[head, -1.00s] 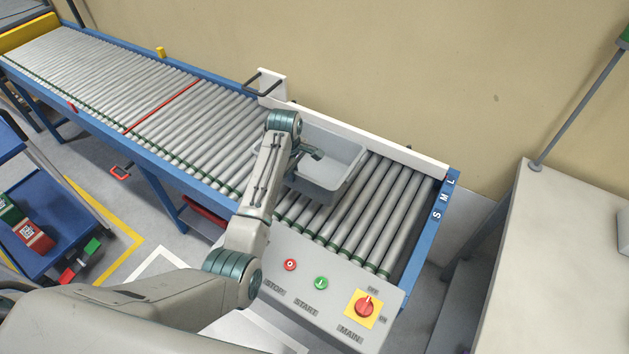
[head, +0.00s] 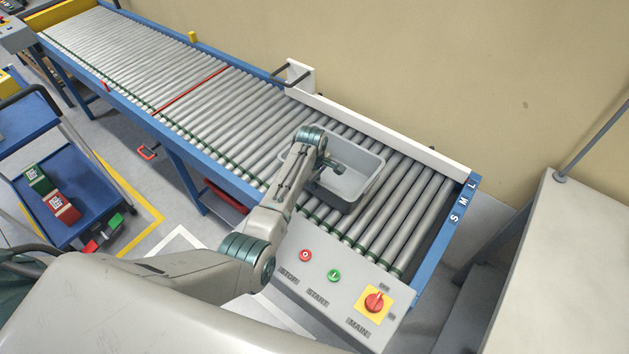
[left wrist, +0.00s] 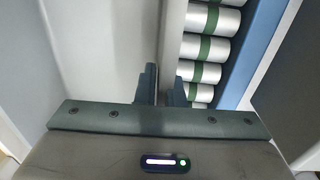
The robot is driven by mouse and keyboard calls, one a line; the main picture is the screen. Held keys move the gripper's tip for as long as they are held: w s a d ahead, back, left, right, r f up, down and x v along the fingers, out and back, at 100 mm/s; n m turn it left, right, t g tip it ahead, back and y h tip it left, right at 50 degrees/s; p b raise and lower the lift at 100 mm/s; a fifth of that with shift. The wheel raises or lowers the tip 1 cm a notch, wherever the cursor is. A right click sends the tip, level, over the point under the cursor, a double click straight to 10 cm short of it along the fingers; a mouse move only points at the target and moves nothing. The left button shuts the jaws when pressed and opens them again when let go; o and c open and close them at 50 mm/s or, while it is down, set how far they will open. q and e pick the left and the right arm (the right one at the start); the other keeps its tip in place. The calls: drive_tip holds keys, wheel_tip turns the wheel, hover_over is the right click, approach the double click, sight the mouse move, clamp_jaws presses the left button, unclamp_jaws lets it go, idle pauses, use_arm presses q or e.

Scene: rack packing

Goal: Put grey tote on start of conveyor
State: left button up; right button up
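The grey tote (head: 365,173) is an open, empty-looking bin at the roller conveyor's near right part. It appears upright and on or just above the rollers (head: 415,215). My left gripper (head: 335,168) is at the tote's left side in the head view, and my arm hides part of that side. In the left wrist view, the two fingers of my left gripper (left wrist: 161,88) sit close together on either side of the tote's wall (left wrist: 172,40). The tote's inside is on the left and rollers with green bands are on the right. My right gripper is not in view.
A white guide rail (head: 400,140) runs along the conveyor's wall side. A control panel (head: 335,290) with stop, start and main switches stands at the near side. A blue cart (head: 85,190) with small boxes is at left. Rollers farther left are clear.

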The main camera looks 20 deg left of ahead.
use_arm(q)
drive_tip(key=shift+o, duration=1.4)
drive_tip(key=shift+r, duration=0.25)
wheel_tip(320, 180, up, 12)
drive_tip(key=b, duration=0.2)
drive_tip(key=shift+s+a, duration=0.2)
drive_tip(key=shift+s, duration=0.2)
drive_tip(key=shift+f, duration=0.15)
